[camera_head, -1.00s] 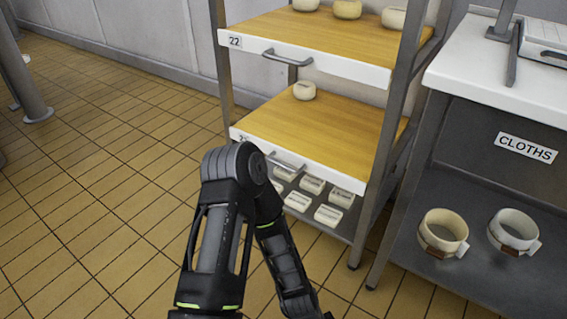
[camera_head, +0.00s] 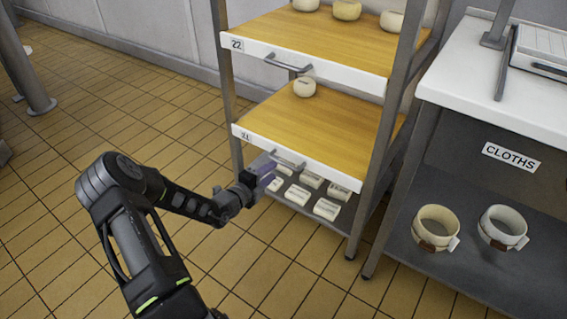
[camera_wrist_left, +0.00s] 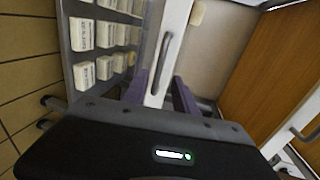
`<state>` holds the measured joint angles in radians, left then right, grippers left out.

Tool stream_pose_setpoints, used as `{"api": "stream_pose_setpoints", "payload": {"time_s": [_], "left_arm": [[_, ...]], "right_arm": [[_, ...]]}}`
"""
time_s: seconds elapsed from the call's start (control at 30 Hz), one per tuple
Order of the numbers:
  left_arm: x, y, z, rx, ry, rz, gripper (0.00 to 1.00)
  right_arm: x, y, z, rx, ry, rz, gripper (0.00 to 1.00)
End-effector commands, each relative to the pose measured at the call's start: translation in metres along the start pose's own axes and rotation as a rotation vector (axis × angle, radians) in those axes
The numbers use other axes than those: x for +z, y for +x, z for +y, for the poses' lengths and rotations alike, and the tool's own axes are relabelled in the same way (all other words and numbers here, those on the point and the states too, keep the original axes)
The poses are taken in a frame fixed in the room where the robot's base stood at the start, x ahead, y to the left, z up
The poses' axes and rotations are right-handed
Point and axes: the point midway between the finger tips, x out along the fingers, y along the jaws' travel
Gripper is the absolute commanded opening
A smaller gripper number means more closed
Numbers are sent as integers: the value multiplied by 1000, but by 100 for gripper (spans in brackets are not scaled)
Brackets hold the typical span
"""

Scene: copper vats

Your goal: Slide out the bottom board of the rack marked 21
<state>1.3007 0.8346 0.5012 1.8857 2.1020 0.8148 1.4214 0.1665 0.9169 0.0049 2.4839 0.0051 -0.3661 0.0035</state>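The bottom board (camera_head: 322,115) of the rack has a wooden top and a white front edge with the label 21 (camera_head: 245,135). Its grey bar handle (camera_head: 288,160) is partly hidden by my gripper in the head view. The handle also shows in the wrist view (camera_wrist_left: 163,62), just ahead of my fingers. One pale round cheese (camera_head: 304,87) sits on this board. My left gripper (camera_head: 268,172) is at the handle's left end. In the wrist view its purple fingers (camera_wrist_left: 160,92) are apart, one on each side of the white front edge, not closed on the handle. My right gripper is out of view.
Board 22 (camera_head: 310,45), with several cheeses, is above. Several white blocks (camera_head: 326,209) lie on the low shelf below. A rack post (camera_head: 375,150) stands at the right, beside a table (camera_head: 500,80) marked CLOTHS. The tiled floor in front is free.

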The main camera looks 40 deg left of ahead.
Motion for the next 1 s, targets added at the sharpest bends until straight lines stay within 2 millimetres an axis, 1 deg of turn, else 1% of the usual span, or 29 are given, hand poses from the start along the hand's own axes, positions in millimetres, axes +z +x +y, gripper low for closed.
{"api": "stream_pose_setpoints", "payload": {"time_s": [0.17,0.27,0.37,0.6,0.73,0.83,1.0], "left_arm": [[-1,2,1,1,2,2,34],[-2,8,2,1,3,4,34],[-2,20,4,2,3,5,34],[-3,57,4,1,4,6,34],[-2,72,3,1,5,4,34],[-2,78,2,3,4,5,34],[-2,78,1,3,4,4,34]], "right_arm": [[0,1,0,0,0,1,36],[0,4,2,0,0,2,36],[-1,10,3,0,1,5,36],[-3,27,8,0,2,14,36],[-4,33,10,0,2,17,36],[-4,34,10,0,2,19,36],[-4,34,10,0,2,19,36]]}}
